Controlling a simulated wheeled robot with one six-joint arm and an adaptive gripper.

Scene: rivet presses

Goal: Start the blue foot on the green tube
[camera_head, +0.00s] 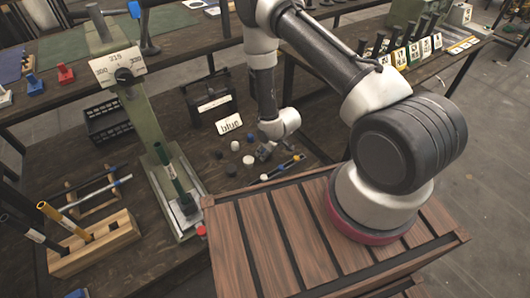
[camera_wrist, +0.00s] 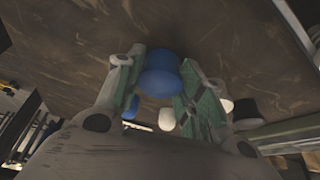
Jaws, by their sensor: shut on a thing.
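In the wrist view a blue foot (camera_wrist: 159,76) sits between the two fingertips of my gripper (camera_wrist: 155,88), which is shut on it. In the head view my gripper (camera_head: 264,152) is low over the table, beside several loose feet and right of the press; the held foot is hard to make out there. The green tube (camera_head: 166,163) stands in the base of the green press (camera_head: 148,128), under its head, well to the left of my gripper. Its upper end is clear of the press head.
A white foot (camera_wrist: 166,120) and a black foot (camera_wrist: 245,108) lie near my gripper. A wooden rack (camera_head: 95,245) with tubes is left of the press. A slatted crate (camera_head: 285,235) is in front.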

